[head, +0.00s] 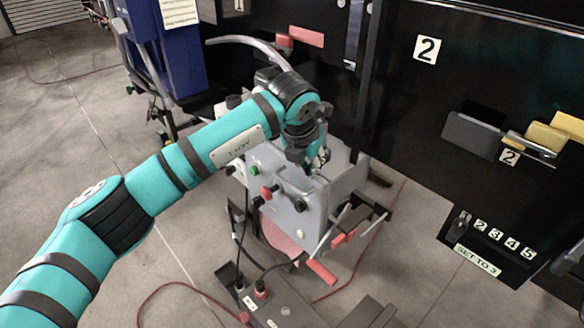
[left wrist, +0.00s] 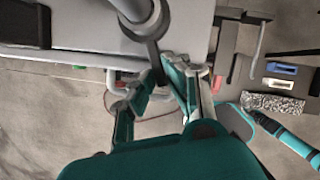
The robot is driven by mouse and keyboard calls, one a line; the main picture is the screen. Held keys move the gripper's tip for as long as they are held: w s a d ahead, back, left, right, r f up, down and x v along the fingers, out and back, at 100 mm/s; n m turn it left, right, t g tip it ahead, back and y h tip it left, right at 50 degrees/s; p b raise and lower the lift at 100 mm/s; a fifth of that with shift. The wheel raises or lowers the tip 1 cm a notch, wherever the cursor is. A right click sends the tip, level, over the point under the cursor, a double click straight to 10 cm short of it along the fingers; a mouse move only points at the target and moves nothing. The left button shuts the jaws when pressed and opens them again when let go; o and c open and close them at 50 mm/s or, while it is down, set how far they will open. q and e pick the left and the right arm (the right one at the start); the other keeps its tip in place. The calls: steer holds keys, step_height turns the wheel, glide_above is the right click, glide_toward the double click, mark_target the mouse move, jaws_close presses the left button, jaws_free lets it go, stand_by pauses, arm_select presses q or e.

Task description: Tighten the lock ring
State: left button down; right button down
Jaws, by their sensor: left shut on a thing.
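My left gripper (head: 318,162) reaches down to the top of a grey box-shaped machine (head: 310,215) in the head view. In the left wrist view the two fingers of my left gripper (left wrist: 168,88) close around a dark, narrow lever (left wrist: 155,62). The lever extends from a dark round collar, which looks like the lock ring (left wrist: 148,27), around a light grey cylinder. In the head view my arm and gripper hide the ring. How tight the ring sits cannot be told. My right gripper is not in view.
Red-ended handles (head: 322,271) and knobs stick out from the grey machine's front. A black panel (head: 430,120) with number labels stands at the right. A curved grey pipe (head: 245,42) runs behind. Red cables cross the floor. Open floor lies at the left.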

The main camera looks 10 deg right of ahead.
arm_select(q)
steer(key=shift+r, duration=0.1)
stand_by(0.3)
steer(key=c, duration=1.4)
jaws_free()
steer(key=shift+o, duration=0.2)
steer(key=v, duration=1.2)
steer(key=shift+w, duration=0.1)
